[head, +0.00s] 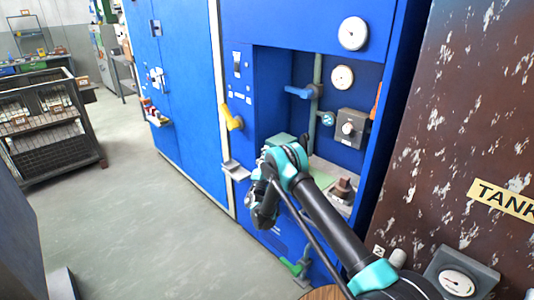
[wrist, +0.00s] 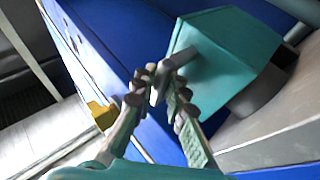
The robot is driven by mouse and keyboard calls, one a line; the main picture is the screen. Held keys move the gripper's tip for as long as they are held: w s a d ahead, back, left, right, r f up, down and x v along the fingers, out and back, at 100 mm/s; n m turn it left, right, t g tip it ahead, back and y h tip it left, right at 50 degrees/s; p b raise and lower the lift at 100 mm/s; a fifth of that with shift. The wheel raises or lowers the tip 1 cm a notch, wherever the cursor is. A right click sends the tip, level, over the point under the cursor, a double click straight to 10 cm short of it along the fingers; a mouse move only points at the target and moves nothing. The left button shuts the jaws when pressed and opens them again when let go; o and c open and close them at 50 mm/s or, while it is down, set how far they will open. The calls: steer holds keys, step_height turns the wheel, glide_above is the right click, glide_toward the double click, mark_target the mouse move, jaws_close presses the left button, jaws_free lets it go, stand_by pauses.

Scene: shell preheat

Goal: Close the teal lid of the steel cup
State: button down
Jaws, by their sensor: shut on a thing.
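The teal lid (wrist: 232,48) is a box-like piece in the upper right of the wrist view, with a small grey tab (wrist: 160,84) on its near side. My gripper (wrist: 162,82) has its two ribbed fingers closed on this tab. The grey steel cup (wrist: 262,94) shows partly below the lid, on a light ledge. How far the lid stands open is not clear. In the head view a piece of the teal lid (head: 279,140) shows behind my arm, in the blue cabinet's recess. My arm hides the cup and fingertips there.
A yellow lever (head: 231,117) sticks out left of the recess; it also shows in the wrist view (wrist: 103,115). A blue lever (head: 299,91), a grey box with a knob (head: 350,127) and a brown knob (head: 343,187) are inside.

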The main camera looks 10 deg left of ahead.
steer(key=c, duration=1.6)
jaws_free()
steer(key=shift+s+a+f+y, duration=0.15)
steer(key=shift+y, duration=0.15)
steer(key=shift+o, duration=1.4)
step_height(320, 180, up, 9)
steer(key=shift+r, duration=0.1)
steer(key=o, duration=0.5)
steer(key=shift+a+r, duration=0.15)
steer(key=shift+r, duration=0.25)
steer(key=shift+c, duration=0.2)
